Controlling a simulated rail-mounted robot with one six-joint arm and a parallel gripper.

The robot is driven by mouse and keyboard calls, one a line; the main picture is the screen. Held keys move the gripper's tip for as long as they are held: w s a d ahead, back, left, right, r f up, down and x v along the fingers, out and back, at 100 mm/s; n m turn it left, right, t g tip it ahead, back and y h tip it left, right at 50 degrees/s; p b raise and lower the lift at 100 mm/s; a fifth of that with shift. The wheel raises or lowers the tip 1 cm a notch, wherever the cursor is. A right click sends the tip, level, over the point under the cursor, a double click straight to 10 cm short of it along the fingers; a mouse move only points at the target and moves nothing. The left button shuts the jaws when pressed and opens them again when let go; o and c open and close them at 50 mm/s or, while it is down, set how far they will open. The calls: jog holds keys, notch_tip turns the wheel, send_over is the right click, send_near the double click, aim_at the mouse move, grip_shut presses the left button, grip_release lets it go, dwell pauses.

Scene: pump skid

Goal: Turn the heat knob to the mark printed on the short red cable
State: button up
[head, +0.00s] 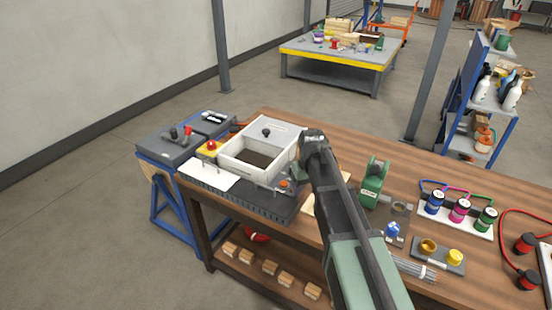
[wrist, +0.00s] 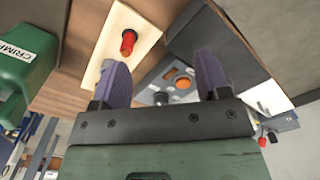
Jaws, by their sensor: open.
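My gripper (wrist: 162,72) is open and empty in the wrist view, with its two purple fingers apart. Beyond the gap lies a grey panel with an orange round knob (wrist: 183,84), which I take for the heat knob. The fingers look clear of it. In the head view the orange knob (head: 283,184) sits at the front right corner of the white box machine (head: 240,170); my arm hides my gripper there. A red cable (head: 507,217) with red and black ends curves at the far right of the bench. I cannot read a mark on it or tell its length.
A cream board with a red peg (wrist: 128,42) lies beside the left finger. A green crimp tool (head: 374,182) stands right of my arm. A red button on a yellow box (head: 208,149) is left of the machine.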

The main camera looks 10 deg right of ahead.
jog(key=w+r+n+p, duration=0.15)
jog(key=w+n, duration=0.25)
jog(key=w, duration=1.8)
jog(key=f+b, duration=0.7)
jog(key=s+f+b, duration=0.1)
jog(key=f+b, duration=0.2)
jog(key=b, duration=0.1)
jog(key=shift+a+f, duration=0.3)
jog(key=shift+f, duration=0.1)
jog(key=shift+r, duration=0.15)
jog(key=c, duration=0.9)
